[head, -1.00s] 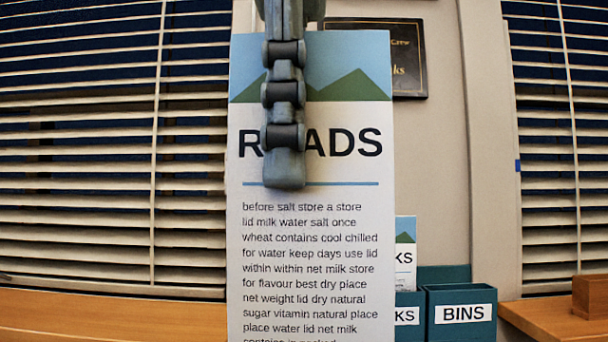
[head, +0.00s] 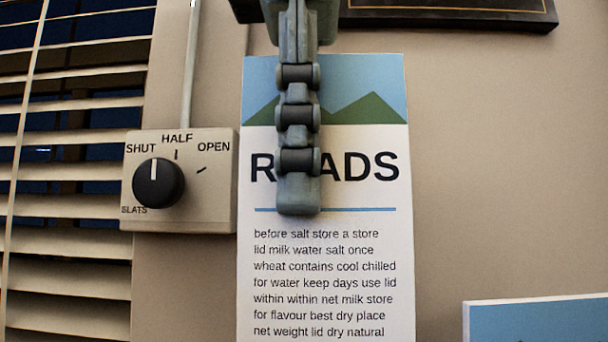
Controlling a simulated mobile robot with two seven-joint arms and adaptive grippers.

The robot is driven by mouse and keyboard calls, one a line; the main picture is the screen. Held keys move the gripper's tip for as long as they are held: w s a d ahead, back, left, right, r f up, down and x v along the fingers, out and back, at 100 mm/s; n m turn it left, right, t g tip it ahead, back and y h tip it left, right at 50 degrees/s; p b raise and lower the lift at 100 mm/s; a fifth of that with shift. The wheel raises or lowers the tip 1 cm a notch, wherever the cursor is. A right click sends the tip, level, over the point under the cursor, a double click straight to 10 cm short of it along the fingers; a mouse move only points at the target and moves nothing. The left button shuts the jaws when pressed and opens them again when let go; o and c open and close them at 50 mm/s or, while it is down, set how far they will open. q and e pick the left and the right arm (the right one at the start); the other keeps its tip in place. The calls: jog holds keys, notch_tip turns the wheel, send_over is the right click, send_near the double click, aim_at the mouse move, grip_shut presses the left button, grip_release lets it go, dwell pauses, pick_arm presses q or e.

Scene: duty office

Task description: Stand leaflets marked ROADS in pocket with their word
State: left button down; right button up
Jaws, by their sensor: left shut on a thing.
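A tall leaflet marked ROADS (head: 365,220) hangs upright in the middle of the head view, with a blue sky and green hills at its top. My left gripper (head: 299,195) comes down from above and is shut on its upper part. The finger in front covers the letter O. The leaflet's lower end is cut off by the picture's bottom edge. The pocket with the word ROADS is not in view. My right gripper is not in view.
A slat control box (head: 221,190) with a black knob at SHUT is on the wall left of the leaflet, beside the window blinds (head: 70,230). A blue-topped, white-edged item (head: 535,322) shows at bottom right. A dark plaque (head: 440,14) hangs above.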

aim_at(298, 301)
pick_arm(q)
jog(key=shift+s+f, duration=0.2)
jog(key=shift+f, duration=4.95)
jog(key=shift+w+f, duration=0.1)
jog(key=shift+f, duration=0.1)
jog(key=shift+f+b, duration=1.1)
jog(key=shift+f, duration=0.15)
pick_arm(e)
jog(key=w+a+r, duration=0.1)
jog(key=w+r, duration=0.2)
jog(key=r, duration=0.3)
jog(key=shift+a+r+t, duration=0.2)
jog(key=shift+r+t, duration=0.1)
